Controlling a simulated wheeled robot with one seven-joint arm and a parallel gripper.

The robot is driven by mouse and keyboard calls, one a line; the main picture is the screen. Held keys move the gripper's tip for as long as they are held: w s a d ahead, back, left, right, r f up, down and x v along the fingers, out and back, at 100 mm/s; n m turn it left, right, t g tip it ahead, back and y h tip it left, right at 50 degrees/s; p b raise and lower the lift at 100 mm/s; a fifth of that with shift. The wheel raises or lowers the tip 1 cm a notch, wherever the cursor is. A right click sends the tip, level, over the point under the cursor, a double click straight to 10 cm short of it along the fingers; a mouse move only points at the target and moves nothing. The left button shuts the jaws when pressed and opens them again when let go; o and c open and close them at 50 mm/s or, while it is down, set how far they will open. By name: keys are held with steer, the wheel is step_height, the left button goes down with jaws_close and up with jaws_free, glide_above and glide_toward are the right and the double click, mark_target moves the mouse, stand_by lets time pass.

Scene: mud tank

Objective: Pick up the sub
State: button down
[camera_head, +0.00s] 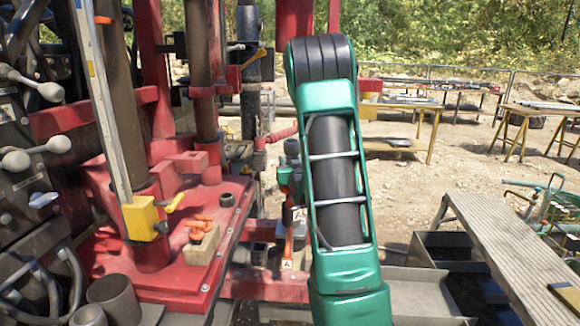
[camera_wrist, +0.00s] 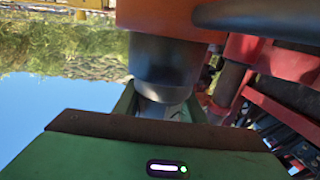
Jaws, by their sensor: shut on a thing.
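In the wrist view a dark grey cylinder (camera_wrist: 165,65), which I take to be the sub, narrows to a lighter end. An orange-red body above it fills the top of the picture. My gripper (camera_wrist: 163,108) is shut on the lighter end, with a green part on either side of it. The contact itself is partly hidden by the green and brown gripper body below. In the head view my green arm stands upright in the middle, and I cannot make out the gripper or the sub clearly there.
A red drill rig deck (camera_head: 160,225) with pipes and levers stands at the left. A small box with orange items (camera_head: 200,243) sits on it. A grey ramp (camera_head: 500,245) beside dark tanks is at the right. Yellow-legged tables (camera_head: 525,115) stand on open ground behind.

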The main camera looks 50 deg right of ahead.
mark_target(288, 149)
steer(key=shift+r, duration=0.15)
steer(key=shift+r, duration=0.1)
steer(key=w+a+r, duration=0.2)
steer(key=a+r, duration=0.8)
steer(key=a, duration=0.1)
steer(key=shift+w+a+r, duration=0.2)
steer(key=shift+w+r, duration=0.15)
steer(key=shift+f, duration=0.1)
stand_by(1.0)
